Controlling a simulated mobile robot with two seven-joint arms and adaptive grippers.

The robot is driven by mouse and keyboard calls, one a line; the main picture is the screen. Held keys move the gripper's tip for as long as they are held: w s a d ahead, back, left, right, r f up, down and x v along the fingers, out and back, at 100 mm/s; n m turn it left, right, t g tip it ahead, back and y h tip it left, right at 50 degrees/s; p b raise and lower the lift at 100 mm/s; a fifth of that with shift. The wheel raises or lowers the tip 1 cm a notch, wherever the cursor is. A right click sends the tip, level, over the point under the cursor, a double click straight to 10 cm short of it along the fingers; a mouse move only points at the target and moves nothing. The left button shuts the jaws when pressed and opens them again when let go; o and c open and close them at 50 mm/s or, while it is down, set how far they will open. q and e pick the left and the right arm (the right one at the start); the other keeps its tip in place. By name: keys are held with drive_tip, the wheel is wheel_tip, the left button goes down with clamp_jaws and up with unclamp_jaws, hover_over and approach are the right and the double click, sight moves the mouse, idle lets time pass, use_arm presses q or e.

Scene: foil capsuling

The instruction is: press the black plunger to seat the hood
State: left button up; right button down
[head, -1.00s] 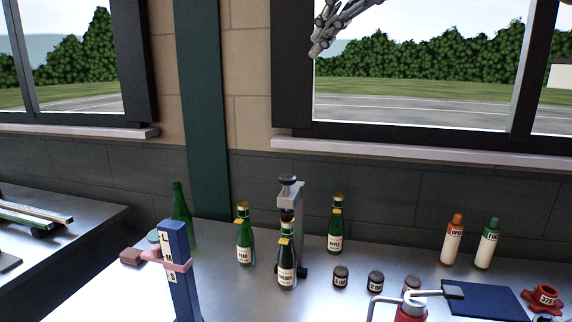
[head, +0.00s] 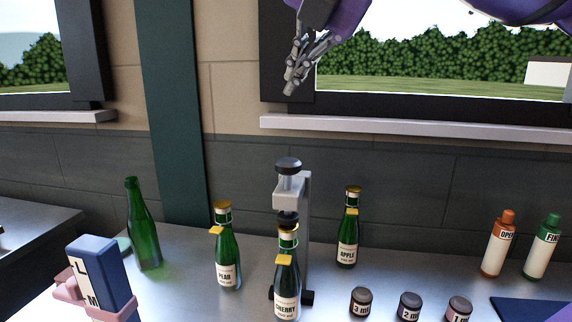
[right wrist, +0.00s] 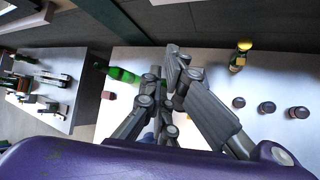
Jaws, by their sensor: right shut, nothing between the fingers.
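The black plunger (head: 288,165) tops the grey capsuling press (head: 305,225) in the head view, standing raised on its pale shaft. The cherry bottle (head: 287,285) stands upright at the front of the press, its top beneath the dark press head (head: 287,217). I cannot tell how its hood sits. My right gripper (head: 289,90) is shut and empty, in the air above the plunger and apart from it. It also shows in the right wrist view (right wrist: 172,70), where it hides the press. My left gripper is not in view.
The pear bottle (head: 228,255) stands left of the press, the apple bottle (head: 348,235) right. A plain green bottle (head: 143,230) and a blue block (head: 97,268) are further left. Several dark jars (head: 361,302) and two labelled bottles (head: 497,245) stand to the right.

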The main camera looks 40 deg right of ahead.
wheel_tip(320, 180, down, 8)
drive_tip(key=b, duration=0.6)
drive_tip(key=shift+w+r, duration=0.15)
drive_tip(key=shift+f+b, duration=0.5)
drive_tip(key=shift+b, duration=0.2)
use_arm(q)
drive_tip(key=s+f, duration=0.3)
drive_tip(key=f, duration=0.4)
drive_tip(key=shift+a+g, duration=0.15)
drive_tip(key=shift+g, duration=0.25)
use_arm(e)
drive_tip(key=shift+f, duration=0.1)
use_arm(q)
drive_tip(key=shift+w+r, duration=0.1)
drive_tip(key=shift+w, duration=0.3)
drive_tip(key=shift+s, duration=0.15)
